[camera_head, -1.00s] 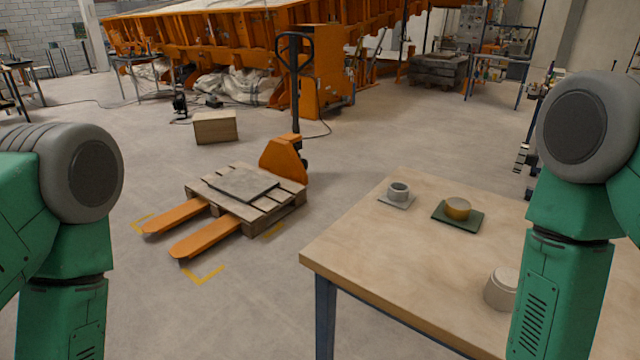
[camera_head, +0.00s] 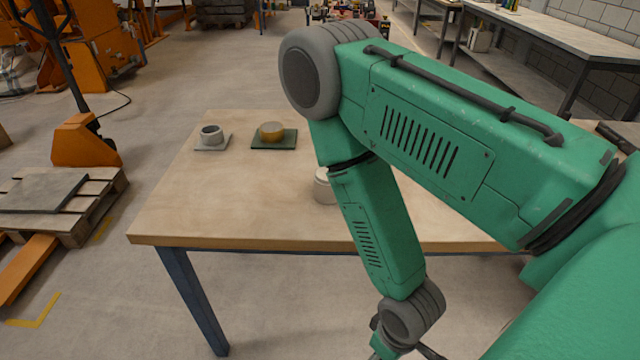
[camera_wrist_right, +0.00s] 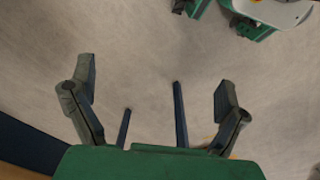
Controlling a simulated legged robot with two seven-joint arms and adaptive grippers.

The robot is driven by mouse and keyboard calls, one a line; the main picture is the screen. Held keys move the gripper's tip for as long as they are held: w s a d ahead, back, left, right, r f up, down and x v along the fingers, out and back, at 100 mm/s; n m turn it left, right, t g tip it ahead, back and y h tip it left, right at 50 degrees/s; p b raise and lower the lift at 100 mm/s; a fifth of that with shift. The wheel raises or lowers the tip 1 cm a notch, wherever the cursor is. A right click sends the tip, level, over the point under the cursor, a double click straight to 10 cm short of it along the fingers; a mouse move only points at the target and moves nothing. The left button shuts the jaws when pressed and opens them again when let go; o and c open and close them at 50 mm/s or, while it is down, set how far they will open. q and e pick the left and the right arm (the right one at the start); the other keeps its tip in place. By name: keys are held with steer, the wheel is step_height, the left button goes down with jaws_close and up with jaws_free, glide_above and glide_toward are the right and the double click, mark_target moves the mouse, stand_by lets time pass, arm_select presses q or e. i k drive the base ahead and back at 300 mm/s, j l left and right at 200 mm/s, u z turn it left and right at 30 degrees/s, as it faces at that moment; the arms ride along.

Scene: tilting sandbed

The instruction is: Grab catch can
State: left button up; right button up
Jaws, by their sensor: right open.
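A pale, off-white can (camera_head: 323,188) stands on the wooden table (camera_head: 220,205) in the head view, partly hidden behind my right arm. A small grey cup (camera_head: 211,133) sits on a grey square plate, and a round brass-coloured piece (camera_head: 271,131) sits on a dark green plate farther back. Which of these is the catch can, I cannot tell for sure. My right gripper (camera_wrist_right: 155,75) is open and empty in the wrist view, over bare floor. In the head view it is mostly cut off at the bottom, in front of the table. My left gripper is out of view.
The table's front edge and blue legs (camera_head: 190,295) lie close to my right arm. A pallet (camera_head: 75,215) on an orange pallet jack stands at the left. Workbenches (camera_head: 560,50) stand at the back right.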

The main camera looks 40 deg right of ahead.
mark_target(323, 193)
steer(key=z, duration=0.4)
steer(key=i+j+z, duration=0.1)
steer(key=z, duration=0.25)
steer(key=j+z, duration=0.1)
steer(key=z, duration=0.3)
steer(key=i+z, duration=0.1)
steer(key=z, duration=0.25)
steer(key=j, duration=0.05)
